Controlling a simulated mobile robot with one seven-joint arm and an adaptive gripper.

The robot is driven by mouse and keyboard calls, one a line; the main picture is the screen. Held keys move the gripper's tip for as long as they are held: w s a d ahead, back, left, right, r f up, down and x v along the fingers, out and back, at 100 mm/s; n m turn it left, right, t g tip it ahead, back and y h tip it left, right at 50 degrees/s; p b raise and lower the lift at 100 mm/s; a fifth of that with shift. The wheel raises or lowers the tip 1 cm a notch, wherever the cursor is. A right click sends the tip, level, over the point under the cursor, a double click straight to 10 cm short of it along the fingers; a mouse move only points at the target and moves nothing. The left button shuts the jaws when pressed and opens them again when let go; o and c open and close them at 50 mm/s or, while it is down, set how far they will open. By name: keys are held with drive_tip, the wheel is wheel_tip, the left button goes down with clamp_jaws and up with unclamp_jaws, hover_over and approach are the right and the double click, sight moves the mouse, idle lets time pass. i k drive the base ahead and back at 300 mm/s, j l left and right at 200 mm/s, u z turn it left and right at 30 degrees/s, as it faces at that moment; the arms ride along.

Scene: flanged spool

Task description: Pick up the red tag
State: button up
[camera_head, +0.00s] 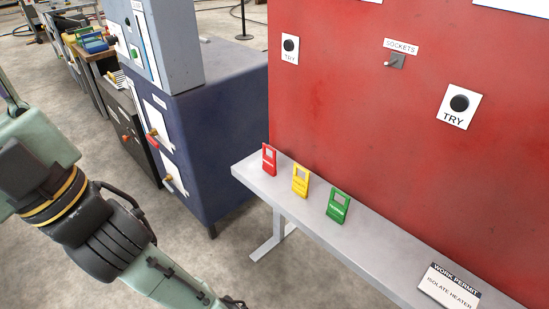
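The red tag (268,161) stands upright at the far left end of a narrow grey shelf (300,221), in front of a red panel. It has a square opening near its top and small pale print below. A yellow tag (300,182) and a green tag (337,206) stand to its right in a row, each apart from its neighbour. My arm crosses the lower left and runs off the bottom edge, to the left of and nearer than the shelf. My gripper's fingers are outside the frame, well short of the red tag.
The red panel (400,130) rises directly behind the shelf. A work permit card (449,286) lies on the shelf at the lower right. A blue-grey cabinet (222,140) with handles stands left of the shelf. Bare floor shows between my arm and the shelf.

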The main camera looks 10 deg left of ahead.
sight(269, 166)
drive_tip(key=i+j+z, duration=0.15)
drive_tip(key=j, duration=0.25)
drive_tip(key=i+j+z, duration=0.15)
drive_tip(key=j, duration=0.3)
drive_tip(key=j+z, duration=0.15)
drive_tip(key=j, duration=0.3)
drive_tip(key=i+j+z, duration=0.15)
drive_tip(key=j, duration=0.3)
drive_tip(key=j+z, duration=0.25)
drive_tip(key=j, duration=0.15)
drive_tip(key=k+j+z, duration=0.25)
drive_tip(key=j, duration=0.15)
drive_tip(key=k+j+z, duration=0.2)
drive_tip(key=j, duration=0.2)
drive_tip(key=k+j+z, duration=0.1)
drive_tip(key=z, duration=0.2)
